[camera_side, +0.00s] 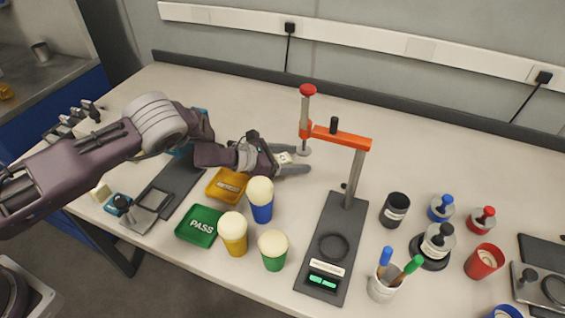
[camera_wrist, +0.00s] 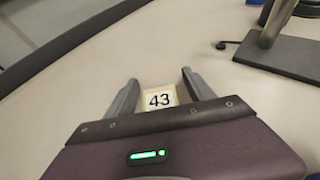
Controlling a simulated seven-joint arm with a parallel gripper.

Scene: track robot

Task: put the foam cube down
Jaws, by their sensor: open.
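The foam cube (camera_wrist: 160,97) is pale cream with the number 43 on its face. In the wrist view it sits between the two fingers of my gripper (camera_wrist: 160,77), which are spread open, with a small gap on each side. In the side view my gripper (camera_side: 300,160) is low over the white table, left of the orange-armed stand. The cube (camera_side: 284,158) shows there as a small pale patch between the fingers, partly hidden. It appears to rest on the table, though its underside is hidden.
The stand with the orange arm and red knob (camera_side: 335,136) is close to my fingertips. A blue cup with a foam top (camera_side: 261,200), a yellow tray (camera_side: 227,186) and a green PASS tray (camera_side: 199,226) lie in front. Bare table extends behind.

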